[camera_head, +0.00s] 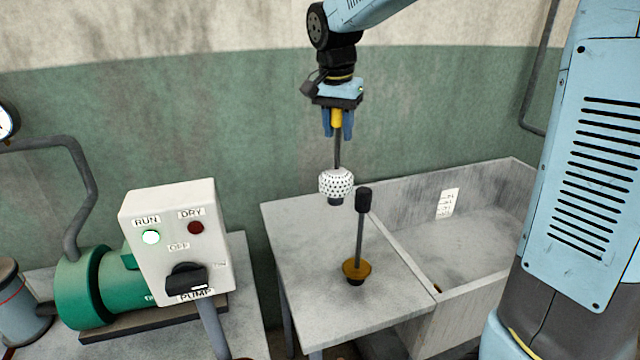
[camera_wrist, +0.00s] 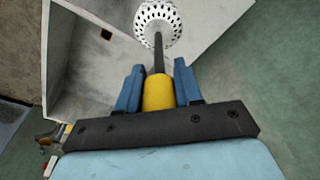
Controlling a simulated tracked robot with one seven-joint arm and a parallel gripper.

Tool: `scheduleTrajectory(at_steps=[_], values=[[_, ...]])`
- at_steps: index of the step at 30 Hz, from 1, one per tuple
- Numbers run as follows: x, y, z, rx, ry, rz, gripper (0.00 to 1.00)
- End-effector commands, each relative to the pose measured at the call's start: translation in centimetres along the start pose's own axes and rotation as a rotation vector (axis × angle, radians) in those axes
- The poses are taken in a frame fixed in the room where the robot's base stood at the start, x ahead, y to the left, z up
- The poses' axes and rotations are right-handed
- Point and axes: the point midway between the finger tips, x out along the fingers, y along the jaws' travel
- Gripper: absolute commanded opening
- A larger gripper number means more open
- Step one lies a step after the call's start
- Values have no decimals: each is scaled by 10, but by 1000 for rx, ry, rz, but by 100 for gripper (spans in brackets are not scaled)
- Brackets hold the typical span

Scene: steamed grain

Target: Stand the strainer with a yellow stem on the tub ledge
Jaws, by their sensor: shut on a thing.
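The strainer (camera_head: 336,184) has a white perforated head, a dark rod and a yellow stem. My gripper (camera_head: 338,128) is shut on the yellow stem and holds the strainer upright, head down, in the air above the table's back part. In the wrist view the yellow stem (camera_wrist: 159,92) sits between the blue fingers, with the white head (camera_wrist: 159,22) beyond. The tub ledge appears to be the grey flat top (camera_head: 310,245) left of the tub basin (camera_head: 470,240); I cannot tell its exact extent.
An amber-cupped plunger-like tool (camera_head: 358,268) with a black-topped rod stands upright on the grey top, in front of the strainer. A pump control box (camera_head: 178,240) and green pump (camera_head: 95,285) are at left. The grey top's left part is clear.

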Motion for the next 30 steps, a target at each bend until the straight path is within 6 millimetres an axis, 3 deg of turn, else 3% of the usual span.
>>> scheduleTrajectory(at_steps=[10, 15, 30], values=[[34, -50, -36, 3, -1, 2, 0], [63, -68, -45, 3, -1, 2, 0], [102, -90, -56, 4, -2, 2, 0]])
